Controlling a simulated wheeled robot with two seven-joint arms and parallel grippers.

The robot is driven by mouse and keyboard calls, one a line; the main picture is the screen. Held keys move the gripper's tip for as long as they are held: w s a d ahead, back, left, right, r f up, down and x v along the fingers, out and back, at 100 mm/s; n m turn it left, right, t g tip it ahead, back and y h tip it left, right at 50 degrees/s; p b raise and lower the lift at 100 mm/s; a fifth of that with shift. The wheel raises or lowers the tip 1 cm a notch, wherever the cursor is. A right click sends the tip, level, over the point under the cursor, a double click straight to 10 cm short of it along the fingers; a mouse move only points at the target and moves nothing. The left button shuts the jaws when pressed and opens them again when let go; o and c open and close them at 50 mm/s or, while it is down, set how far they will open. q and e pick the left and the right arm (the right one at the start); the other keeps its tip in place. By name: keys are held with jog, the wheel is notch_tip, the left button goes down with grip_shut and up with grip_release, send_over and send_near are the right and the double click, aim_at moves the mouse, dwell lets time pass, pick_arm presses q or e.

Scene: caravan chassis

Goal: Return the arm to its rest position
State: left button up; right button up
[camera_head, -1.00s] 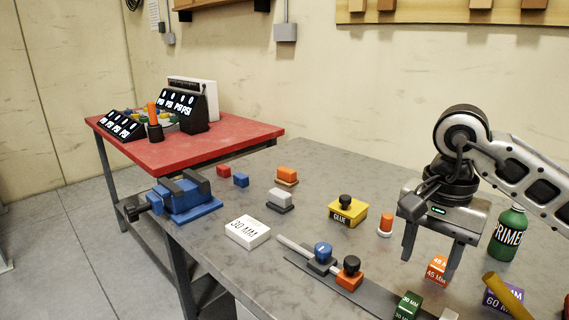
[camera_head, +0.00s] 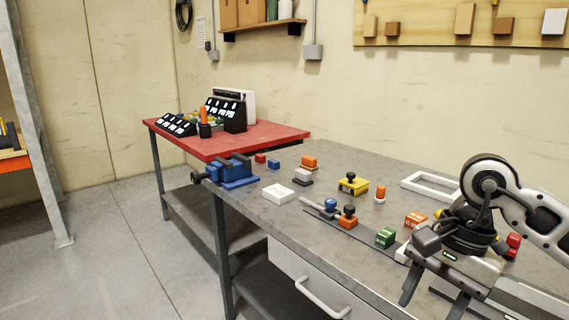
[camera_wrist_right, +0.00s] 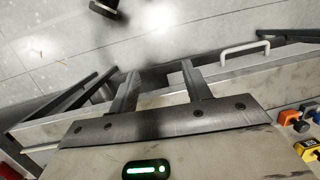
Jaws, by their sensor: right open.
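My right arm comes in from the right in the head view. Its gripper (camera_head: 434,298) hangs over the front right edge of the grey workbench (camera_head: 350,258), fingers pointing down and spread apart with nothing between them. In the right wrist view, the two fingers of the gripper (camera_wrist_right: 157,80) are apart and empty, reaching past the bench edge with floor beyond them. My left gripper is not in view.
Near the arm on the bench are a green block (camera_head: 385,237), an orange block (camera_head: 416,219) and a white frame (camera_head: 411,181). A drawer handle (camera_head: 322,297) sticks out in front. Floor at left is clear.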

jog(key=s+a+m+g+y, duration=0.1)
jog(key=s+a+m+y, duration=0.15)
jog(key=a+y, duration=0.3)
jog(key=s+a+r+m+g+y, duration=0.1)
jog(key=s+a+m+y, duration=0.2)
jog(key=a, duration=0.4)
jog(key=s+a+m+g+y, duration=0.1)
jog(key=a+m+y, duration=0.2)
jog(key=a+y, duration=0.35)
jog(key=w+d+m+t+y, duration=0.1)
jog(key=w+m+t, duration=0.2)
jog(key=m+t, duration=0.75)
jog(key=w+d+m+t+y, duration=0.1)
jog(key=w+d+m+t, duration=0.15)
jog(key=m+t, duration=0.8)
jog(key=w+d+f+m+h, duration=0.1)
jog(key=d+f+m+h, duration=0.4)
jog(key=f+m+h, duration=1)
jog(key=s+d+f+m+g, duration=0.2)
jog(key=s+f+m+g, duration=0.1)
jog(key=s+f+m, duration=0.2)
jog(key=s+d+f+m+g+h, duration=0.1)
jog(key=s+d+f+m+g, duration=0.1)
jog(key=s+f+m, duration=0.4)
notch_tip(320, 180, down, 2)
jog(key=m+g, duration=0.1)
jog(key=m, duration=0.3)
jog(key=shift+d+g, duration=0.2)
jog(key=shift+g, duration=0.2)
